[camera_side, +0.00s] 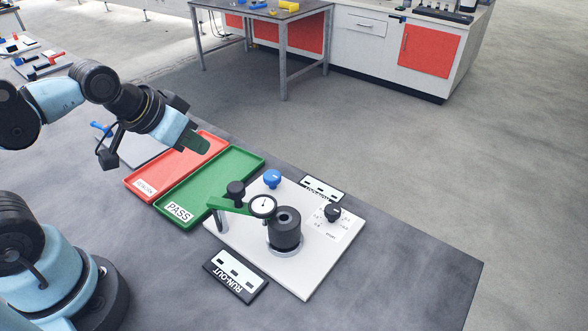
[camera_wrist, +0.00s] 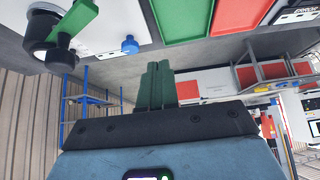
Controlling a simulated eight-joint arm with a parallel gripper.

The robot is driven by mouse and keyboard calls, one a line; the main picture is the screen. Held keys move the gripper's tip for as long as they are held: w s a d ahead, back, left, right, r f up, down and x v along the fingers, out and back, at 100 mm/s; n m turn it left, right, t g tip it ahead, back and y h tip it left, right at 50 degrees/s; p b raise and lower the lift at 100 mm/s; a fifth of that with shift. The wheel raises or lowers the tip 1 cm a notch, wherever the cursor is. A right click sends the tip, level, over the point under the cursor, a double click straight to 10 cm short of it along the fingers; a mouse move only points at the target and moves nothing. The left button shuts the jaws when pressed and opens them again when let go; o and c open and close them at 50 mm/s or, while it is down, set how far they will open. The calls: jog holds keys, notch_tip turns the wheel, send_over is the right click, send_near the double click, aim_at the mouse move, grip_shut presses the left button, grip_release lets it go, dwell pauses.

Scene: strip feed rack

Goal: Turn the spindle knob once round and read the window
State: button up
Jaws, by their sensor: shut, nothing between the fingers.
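A white fixture plate (camera_side: 306,275) carries a black cylinder (camera_side: 286,232), a round dial gauge (camera_side: 263,205) on a green arm (camera_side: 229,205), and knobs. One knob is blue (camera_side: 272,178), and it also shows in the wrist view (camera_wrist: 130,45). A black knob (camera_side: 332,212) sits among printed marks at the right. I cannot tell which is the spindle knob. A RUN-OUT panel (camera_side: 236,278) with pale windows lies at the front; no reading is legible. My gripper (camera_side: 202,148), with green fingers, is shut and empty above the trays, apart from the fixture. Its fingers show in the wrist view (camera_wrist: 159,70).
A green PASS tray (camera_side: 246,158) and a red tray (camera_side: 205,139) lie left of the fixture. A second windowed panel (camera_side: 322,189) is behind the plate. The dark table (camera_side: 420,262) is clear at the right.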

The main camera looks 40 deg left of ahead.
jog(key=shift+o, duration=2.3)
jog(key=shift+w+d+r+m, duration=0.1)
jog(key=shift+w+r+m, duration=0.1)
jog(key=shift+w+m, duration=0.1)
jog(key=o, duration=0.7)
jog(key=w+m, duration=0.1)
jog(key=w+d+r+m+g, duration=0.1)
jog(key=m, duration=0.1)
jog(key=r+m+g, duration=0.1)
jog(key=shift+w+d+m, duration=0.25)
jog(key=shift+w+m, duration=0.05)
jog(key=shift+w, duration=0.1)
jog(key=m+g, duration=0.5)
jog(key=m, duration=0.8)
send_near(271, 174)
notch_tip(271, 174, down, 8)
jog(key=shift+w+f, duration=0.1)
jog(key=shift+f, duration=0.05)
jog(key=shift+c, duration=0.6)
jog(key=c, duration=1)
